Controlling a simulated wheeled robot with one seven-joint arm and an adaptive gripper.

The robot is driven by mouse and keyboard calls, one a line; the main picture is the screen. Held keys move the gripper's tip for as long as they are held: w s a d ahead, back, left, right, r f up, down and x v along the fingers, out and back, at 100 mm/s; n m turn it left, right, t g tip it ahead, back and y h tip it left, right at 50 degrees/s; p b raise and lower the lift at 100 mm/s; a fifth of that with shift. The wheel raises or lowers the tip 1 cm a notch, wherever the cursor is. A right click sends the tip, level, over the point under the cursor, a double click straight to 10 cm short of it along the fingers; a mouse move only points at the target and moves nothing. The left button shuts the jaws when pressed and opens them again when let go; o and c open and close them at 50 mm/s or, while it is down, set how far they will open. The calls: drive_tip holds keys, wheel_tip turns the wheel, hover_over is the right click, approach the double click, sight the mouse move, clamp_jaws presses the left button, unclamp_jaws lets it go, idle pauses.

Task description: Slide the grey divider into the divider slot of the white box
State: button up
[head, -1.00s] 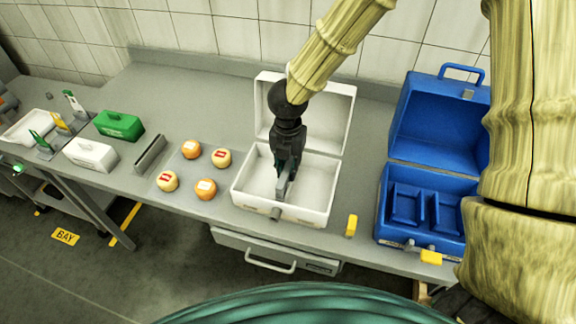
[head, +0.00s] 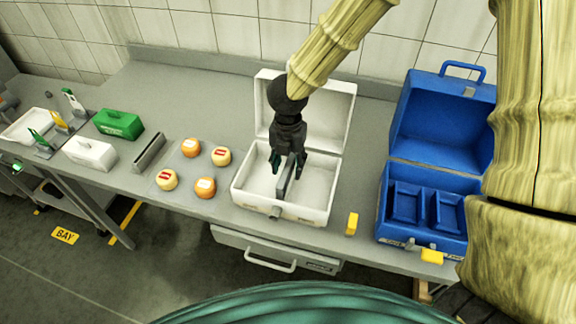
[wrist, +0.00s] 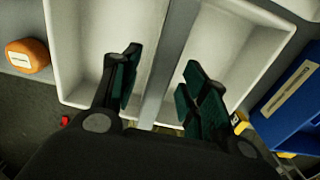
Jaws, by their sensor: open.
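The white box (head: 325,207) stands open on the bench with its lid raised at the back. The grey divider (head: 286,178) stands upright inside it, near the middle, running front to back. In the wrist view the divider (wrist: 172,60) splits the box floor into two sides. My gripper (head: 288,166) is open over the box, its fingers apart on either side of the divider; the wrist view shows my gripper (wrist: 160,85) with a gap between each finger and the divider. The divider's lower edge and the slot are hidden from me.
Several cheese wheels (head: 205,187) sit on a mat left of the box. A grey holder (head: 149,152), a white case (head: 90,153) and a green case (head: 118,124) stand farther left. An open blue box (head: 440,130) and a yellow block (head: 352,223) are on the right.

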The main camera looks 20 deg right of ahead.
wheel_tip(320, 180, up, 11)
idle(0.4)
drive_tip(key=shift+s+a+f, duration=0.1)
idle(0.4)
